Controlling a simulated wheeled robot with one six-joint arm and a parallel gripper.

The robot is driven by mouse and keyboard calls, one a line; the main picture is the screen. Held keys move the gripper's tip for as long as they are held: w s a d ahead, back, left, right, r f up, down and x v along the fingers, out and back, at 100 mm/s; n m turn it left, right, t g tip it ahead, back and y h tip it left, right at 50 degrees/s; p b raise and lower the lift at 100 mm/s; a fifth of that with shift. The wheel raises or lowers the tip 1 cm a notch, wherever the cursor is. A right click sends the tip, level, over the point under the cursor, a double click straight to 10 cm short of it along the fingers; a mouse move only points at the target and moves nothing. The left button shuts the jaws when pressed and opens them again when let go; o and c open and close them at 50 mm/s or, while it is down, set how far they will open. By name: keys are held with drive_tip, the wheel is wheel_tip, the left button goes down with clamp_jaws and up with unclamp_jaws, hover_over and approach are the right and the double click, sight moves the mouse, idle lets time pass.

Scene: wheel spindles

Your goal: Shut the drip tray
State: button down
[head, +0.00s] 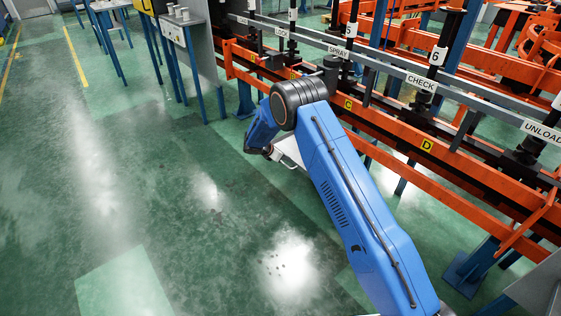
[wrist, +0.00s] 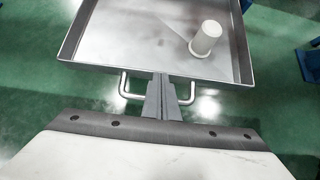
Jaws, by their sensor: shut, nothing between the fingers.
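The drip tray (wrist: 150,45) is a shallow grey metal tray in the wrist view, with a low rim and a bar handle (wrist: 125,88) on its near side. My gripper (wrist: 161,82) is shut, with its fingertips at the middle of the tray's near edge, over the handle; whether they touch it I cannot tell. In the head view a pale piece of the tray (head: 290,150) shows beside my blue arm. My arm hides most of the tray and the gripper there. How far the tray is pulled out cannot be told.
A white cup-like cylinder (wrist: 206,38) stands in the tray at its right. An orange rail frame (head: 400,135) with labelled stations runs along the right in the head view. Blue-legged tables (head: 175,35) stand at the back. The green floor (head: 130,170) at left is clear.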

drive_tip(key=w+d, duration=0.4)
drive_tip(key=d, duration=0.1)
drive_tip(key=w+d, duration=0.3)
drive_tip(key=d, duration=0.2)
drive_tip(key=w+d, duration=0.4)
drive_tip(key=d, duration=0.2)
drive_tip(key=shift+w, duration=0.35)
drive_tip(key=shift+w+d, duration=0.25)
drive_tip(key=shift+d, duration=0.25)
